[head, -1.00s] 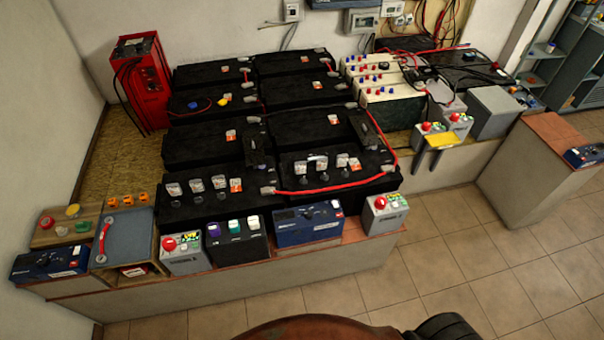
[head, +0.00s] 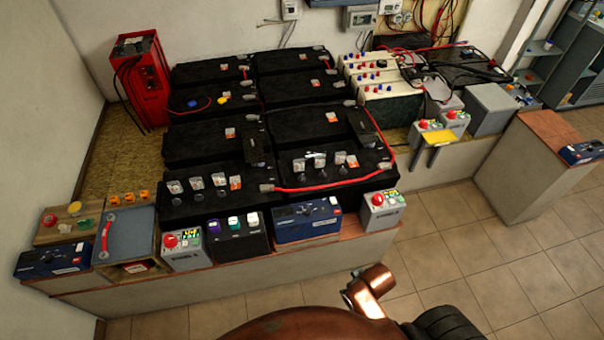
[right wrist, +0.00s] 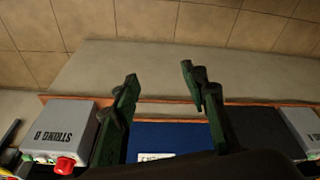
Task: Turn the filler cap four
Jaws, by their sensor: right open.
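Black batteries stand in rows on the bench in the head view. The front left battery (head: 195,207) has a row of small light and orange caps or tags (head: 197,183) with dark round spots below them. The front right battery (head: 325,181) has a similar row (head: 325,160). The pieces are too small to read, so I cannot tell which is filler cap four. My right gripper (right wrist: 160,80) shows two dark green fingers spread apart with nothing between them, above the bench front. My left gripper is not in view.
A blue box (head: 306,220) stands on the bench's front edge between grey boxes with red buttons (head: 183,250) (head: 382,210). A red cable (head: 330,187) crosses the right battery. A red unit (head: 142,80) stands at the back left. Tiled floor (head: 470,240) is clear at right.

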